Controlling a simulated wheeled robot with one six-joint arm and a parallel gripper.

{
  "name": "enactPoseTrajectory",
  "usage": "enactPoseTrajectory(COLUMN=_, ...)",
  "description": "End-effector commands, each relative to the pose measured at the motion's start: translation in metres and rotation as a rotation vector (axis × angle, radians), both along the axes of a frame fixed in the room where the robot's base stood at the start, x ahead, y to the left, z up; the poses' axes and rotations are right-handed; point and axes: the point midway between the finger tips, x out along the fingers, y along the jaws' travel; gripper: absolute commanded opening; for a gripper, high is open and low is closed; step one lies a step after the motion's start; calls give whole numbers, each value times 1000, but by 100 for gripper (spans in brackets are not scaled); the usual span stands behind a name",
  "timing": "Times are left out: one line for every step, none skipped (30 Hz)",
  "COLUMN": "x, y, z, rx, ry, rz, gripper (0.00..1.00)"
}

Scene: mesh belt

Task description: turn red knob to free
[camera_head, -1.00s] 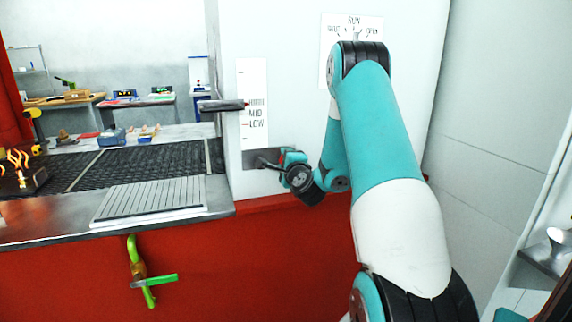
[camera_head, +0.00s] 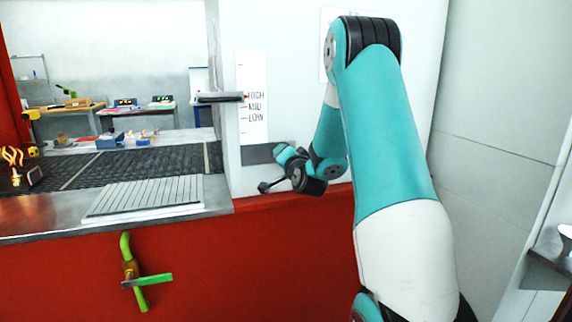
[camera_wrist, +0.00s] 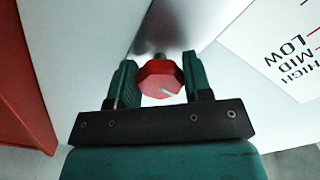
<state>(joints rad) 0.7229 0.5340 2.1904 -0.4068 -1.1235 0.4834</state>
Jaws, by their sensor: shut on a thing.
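The red knob (camera_wrist: 160,79) is a faceted red block with a pale mark on its face. In the wrist view it sits on a short dark stem between the two green fingers of my gripper (camera_wrist: 159,72), which is shut on it. In the head view my gripper (camera_head: 284,154) is at the grey plate (camera_head: 258,154) low on the white wall, and the knob is hidden there. A placard (camera_head: 327,60) higher on the wall is mostly covered by my arm, so its lettering cannot be read.
A white scale strip (camera_head: 253,85) reads HIGH, MID, LOW, with a dark lever (camera_head: 220,97) by HIGH. The mesh belt (camera_head: 120,165) and a slatted tray (camera_head: 145,197) lie left. A green-handled valve (camera_head: 132,270) is on the red front.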

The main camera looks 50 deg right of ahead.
Motion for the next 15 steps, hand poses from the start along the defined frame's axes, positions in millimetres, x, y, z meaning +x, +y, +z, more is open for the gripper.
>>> enactPoseTrajectory(x=0, y=2, z=-5, rx=-23, ry=19, rz=3, gripper=22)
enactPoseTrajectory(x=0, y=1, z=-5, rx=-39, ry=29, rz=3, gripper=22)
enactPoseTrajectory(x=0, y=2, z=-5, rx=-57, ry=39, rz=4, gripper=22)
enactPoseTrajectory(x=0, y=2, z=-5, rx=-69, ry=47, rz=3, gripper=22)
enactPoseTrajectory(x=0, y=2, z=-5, rx=-83, ry=56, rz=4, gripper=22)
enactPoseTrajectory(x=0, y=2, z=-5, rx=-96, ry=66, rz=4, gripper=22)
enactPoseTrajectory(x=0, y=2, z=-5, rx=-106, ry=72, rz=4, gripper=22)
enactPoseTrajectory(x=0, y=2, z=-5, rx=-114, ry=77, rz=4, gripper=22)
enactPoseTrajectory(x=0, y=2, z=-5, rx=-125, ry=84, rz=4, gripper=22)
enactPoseTrajectory(x=0, y=2, z=-4, rx=-132, ry=88, rz=4, gripper=22)
enactPoseTrajectory(x=0, y=1, z=-4, rx=-138, ry=92, rz=4, gripper=22)
enactPoseTrajectory(x=0, y=1, z=-4, rx=-144, ry=98, rz=4, gripper=22)
enactPoseTrajectory(x=0, y=1, z=-4, rx=-149, ry=100, rz=4, gripper=22)
enactPoseTrajectory(x=0, y=1, z=-4, rx=-153, ry=103, rz=4, gripper=22)
enactPoseTrajectory(x=0, y=1, z=-4, rx=-156, ry=107, rz=4, gripper=22)
